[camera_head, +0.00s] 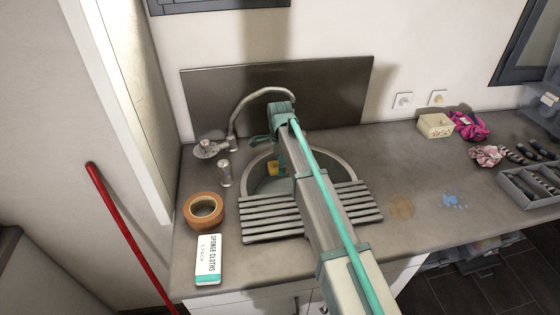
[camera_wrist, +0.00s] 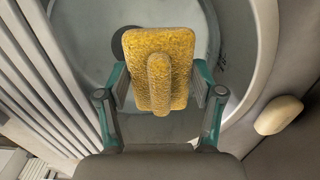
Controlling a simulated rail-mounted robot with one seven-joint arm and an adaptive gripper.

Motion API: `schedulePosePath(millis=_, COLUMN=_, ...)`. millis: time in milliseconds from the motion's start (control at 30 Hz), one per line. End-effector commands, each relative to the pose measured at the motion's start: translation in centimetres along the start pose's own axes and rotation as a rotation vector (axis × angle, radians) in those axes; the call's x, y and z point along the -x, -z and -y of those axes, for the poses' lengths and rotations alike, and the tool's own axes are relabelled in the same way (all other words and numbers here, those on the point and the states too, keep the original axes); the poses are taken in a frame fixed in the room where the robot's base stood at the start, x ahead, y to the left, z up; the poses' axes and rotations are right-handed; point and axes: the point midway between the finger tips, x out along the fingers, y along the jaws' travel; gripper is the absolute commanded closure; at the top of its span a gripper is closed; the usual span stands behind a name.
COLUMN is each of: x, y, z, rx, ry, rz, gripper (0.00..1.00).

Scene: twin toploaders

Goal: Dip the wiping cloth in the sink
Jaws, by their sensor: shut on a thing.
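The wiping cloth is a yellow, speckled, sponge-like piece with a raised ridge, and shows in the wrist view (camera_wrist: 178,45). My gripper (camera_wrist: 159,88) is shut on it, with one green finger on each side. In the head view the cloth (camera_head: 273,169) shows as a small yellow patch by the sink opening, partly hidden by my arm. The round grey sink (camera_head: 258,183) lies below the cloth; its basin and dark drain show behind the cloth in the wrist view. I cannot tell whether the cloth touches water or the basin.
A curved faucet (camera_head: 233,120) rises behind the sink. A slatted drainboard (camera_head: 270,221) covers the sink's front part. A brown tape roll (camera_head: 191,205) and a sponge-cloth pack (camera_head: 208,260) lie left. A beige oval object (camera_wrist: 279,115) sits beside the rim. Stains (camera_head: 453,200) mark the counter right.

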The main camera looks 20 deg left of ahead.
Motion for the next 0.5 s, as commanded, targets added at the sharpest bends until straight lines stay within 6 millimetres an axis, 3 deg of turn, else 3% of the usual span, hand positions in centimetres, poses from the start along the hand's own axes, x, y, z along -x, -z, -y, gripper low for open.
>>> schedulePosePath(millis=500, x=-5.9, y=0.0, z=0.0, rx=0.000, ry=0.000, rz=0.000, gripper=0.61)
